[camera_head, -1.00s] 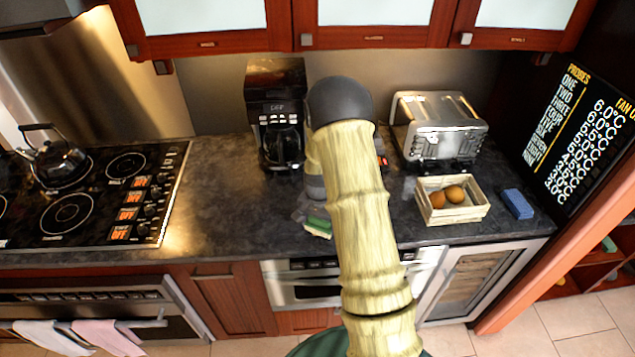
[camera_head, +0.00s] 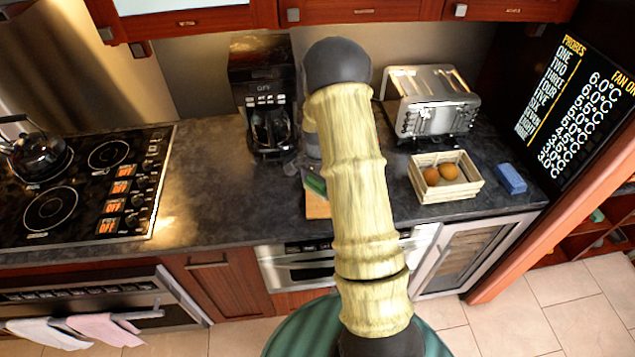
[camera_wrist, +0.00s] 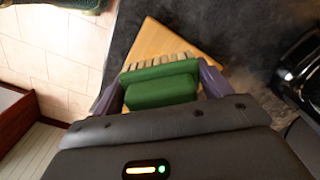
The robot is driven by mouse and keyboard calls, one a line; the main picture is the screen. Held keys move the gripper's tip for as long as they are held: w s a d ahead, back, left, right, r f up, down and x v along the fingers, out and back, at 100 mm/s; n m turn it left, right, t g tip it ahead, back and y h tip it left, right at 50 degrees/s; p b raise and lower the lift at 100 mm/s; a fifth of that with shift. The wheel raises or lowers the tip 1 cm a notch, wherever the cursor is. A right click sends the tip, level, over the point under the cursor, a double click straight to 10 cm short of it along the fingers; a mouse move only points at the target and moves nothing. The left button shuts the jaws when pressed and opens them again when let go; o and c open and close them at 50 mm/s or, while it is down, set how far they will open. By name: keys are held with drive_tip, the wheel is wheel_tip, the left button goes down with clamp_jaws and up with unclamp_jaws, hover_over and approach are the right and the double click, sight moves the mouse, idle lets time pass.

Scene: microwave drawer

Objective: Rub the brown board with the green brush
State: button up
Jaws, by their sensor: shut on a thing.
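The green brush (camera_wrist: 162,90) with pale bristles sits between the two purple fingers of my gripper (camera_wrist: 160,77), which is shut on it in the wrist view. The brown board (camera_wrist: 160,40) lies on the dark counter just beyond the bristles, and the brush covers part of it. In the head view, the green brush (camera_head: 315,184) appears at the left edge of my arm, over the brown board (camera_head: 317,208) near the counter's front. My arm hides the rest of both. I cannot tell whether the bristles touch the board.
A coffee maker (camera_head: 268,125) stands behind, left of my arm. A toaster (camera_head: 432,102), a wooden crate (camera_head: 447,193) with brown eggs and a blue sponge (camera_head: 511,179) are on the right. A stove with a kettle (camera_head: 38,155) is left. The counter (camera_head: 215,190) between stove and board is clear.

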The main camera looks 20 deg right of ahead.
sight(318, 205)
wheel_tip(318, 205, down, 6)
drive_tip(key=b, duration=0.3)
drive_tip(key=shift+r, duration=0.1)
drive_tip(key=shift+f+b, duration=0.4)
drive_tip(key=shift+f, duration=0.2)
drive_tip(key=d, duration=0.1)
drive_tip(key=s+d, duration=0.1)
drive_tip(key=d, duration=0.1)
drive_tip(key=shift+s+d+r, duration=0.1)
drive_tip(key=shift+s, duration=0.05)
drive_tip(key=shift+c, duration=0.4)
drive_tip(key=shift+s+d, duration=0.15)
drive_tip(key=shift+d, duration=0.15)
drive_tip(key=shift+a, duration=0.25)
drive_tip(key=a, duration=0.1)
drive_tip(key=w+a, duration=0.1)
drive_tip(key=a, duration=0.1)
drive_tip(key=shift+w, duration=0.2)
drive_tip(key=shift+w+a+r+p, duration=0.1)
drive_tip(key=shift+a+r+p, duration=0.15)
drive_tip(key=shift+p, duration=0.1)
drive_tip(key=shift+d+r+p, duration=0.1)
drive_tip(key=shift+r+p, duration=2.2)
drive_tip(key=shift+r, duration=1.6)
